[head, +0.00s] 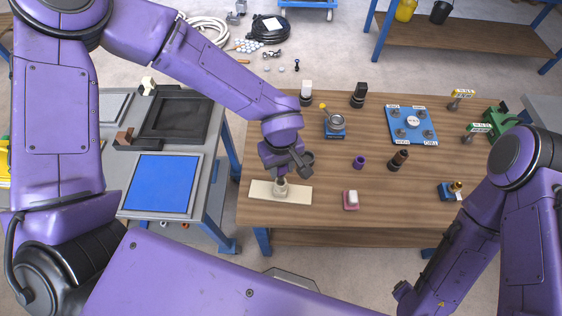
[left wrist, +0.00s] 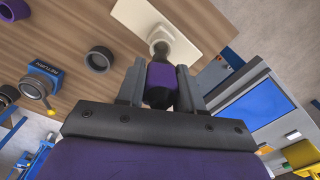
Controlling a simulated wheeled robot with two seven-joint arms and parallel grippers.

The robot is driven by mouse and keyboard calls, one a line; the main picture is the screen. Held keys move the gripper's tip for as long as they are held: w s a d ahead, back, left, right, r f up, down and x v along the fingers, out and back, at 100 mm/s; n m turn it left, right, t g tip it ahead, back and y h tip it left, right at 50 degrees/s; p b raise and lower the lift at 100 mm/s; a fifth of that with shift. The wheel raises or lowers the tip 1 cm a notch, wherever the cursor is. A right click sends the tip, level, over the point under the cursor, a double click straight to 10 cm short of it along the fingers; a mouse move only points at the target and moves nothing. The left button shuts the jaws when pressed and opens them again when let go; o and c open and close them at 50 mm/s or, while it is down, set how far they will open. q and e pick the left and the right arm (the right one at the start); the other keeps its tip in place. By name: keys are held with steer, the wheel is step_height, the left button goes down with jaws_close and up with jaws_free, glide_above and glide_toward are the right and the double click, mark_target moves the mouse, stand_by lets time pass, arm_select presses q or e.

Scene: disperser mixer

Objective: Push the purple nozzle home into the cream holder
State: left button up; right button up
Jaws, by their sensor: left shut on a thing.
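The cream holder (head: 300,193) is a flat plate with a raised round socket, lying near the left front of the wooden table. It also shows at the top of the left wrist view (left wrist: 188,47). My left gripper (head: 281,176) is right above the socket. In the left wrist view its fingers (left wrist: 160,88) are shut on the purple nozzle (left wrist: 161,76), one on each side. The nozzle's dark narrow end points at the socket and meets or enters it; how deep it sits I cannot tell. My right gripper is out of view; only its arm shows.
A dark ring (left wrist: 98,60) and a blue-based cup (head: 335,128) stand close by. A purple ring (head: 358,161), a brown-black fitting (head: 398,160) and a pink block (head: 351,204) are to the right. A grey bench with a blue panel (head: 160,183) is left.

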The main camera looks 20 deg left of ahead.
arm_select(q)
steer(key=shift+f, duration=0.35)
steer(key=shift+s+f, duration=0.15)
steer(key=shift+s, duration=0.05)
steer(key=shift+w, duration=0.1)
steer(key=shift+p, duration=0.4)
stand_by(0.6)
steer(key=shift+p, duration=0.5)
